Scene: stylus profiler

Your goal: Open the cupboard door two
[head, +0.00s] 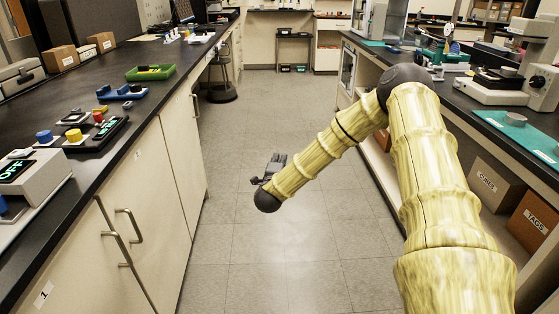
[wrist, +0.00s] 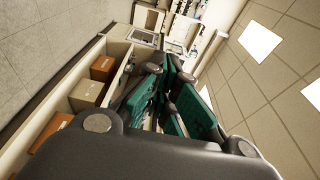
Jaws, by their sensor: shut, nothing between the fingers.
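The cupboard doors are cream panels under the black bench at left in the head view. The nearest door (head: 75,270) carries a "1" label and a bar handle (head: 117,245). The door beside it (head: 160,200), further along, has a small label too small to read for certain and its own bar handle (head: 130,225). Both look closed. My gripper (head: 274,164) is shut and empty over the aisle floor, well to the right of these doors and touching nothing. In the wrist view the dark gripper body fills the lower part.
The aisle floor (head: 270,250) is clear. The left bench (head: 135,110) carries devices and a green tray (head: 150,73). The right bench holds instruments, with boxes (head: 495,183) on a shelf below. A stool (head: 222,92) stands further down by the left bench.

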